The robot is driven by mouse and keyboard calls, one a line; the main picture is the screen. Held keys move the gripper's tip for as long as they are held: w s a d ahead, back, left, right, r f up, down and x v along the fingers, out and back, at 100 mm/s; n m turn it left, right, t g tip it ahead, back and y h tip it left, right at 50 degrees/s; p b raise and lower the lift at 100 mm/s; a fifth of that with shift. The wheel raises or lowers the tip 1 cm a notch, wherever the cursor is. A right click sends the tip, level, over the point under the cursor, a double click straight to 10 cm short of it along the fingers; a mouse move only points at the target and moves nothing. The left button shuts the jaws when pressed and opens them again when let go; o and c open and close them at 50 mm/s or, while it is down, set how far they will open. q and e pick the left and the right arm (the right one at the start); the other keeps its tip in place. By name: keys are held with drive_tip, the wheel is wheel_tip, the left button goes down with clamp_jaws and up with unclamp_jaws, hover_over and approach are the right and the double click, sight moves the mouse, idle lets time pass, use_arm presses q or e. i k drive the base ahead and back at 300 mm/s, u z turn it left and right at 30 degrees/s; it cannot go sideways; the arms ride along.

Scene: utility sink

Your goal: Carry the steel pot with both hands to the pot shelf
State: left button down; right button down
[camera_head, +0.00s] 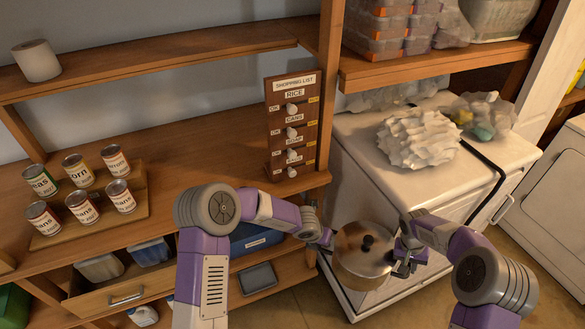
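The steel pot (360,262), round with a lid and a dark knob, is in front of the white appliance at the lower middle. It looks roughly level and held up in the air, with no support visible under it. My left gripper (326,240) is at the pot's left side and my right gripper (403,264) at its right side. Both appear closed at the pot's handles, though the fingers are small and partly hidden. Which of the shelves is the pot shelf is not marked in view.
A wooden counter (200,135) at left holds several cans (79,170) and a shopping-list board (292,125). A drawer (120,297) below is pulled open. A blue bin (248,238) sits on a lower shelf. The white appliance (350,135) carries crumpled white material (417,140) and bags.

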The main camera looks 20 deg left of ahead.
sight(207, 177)
drive_tip(key=u, duration=1.05)
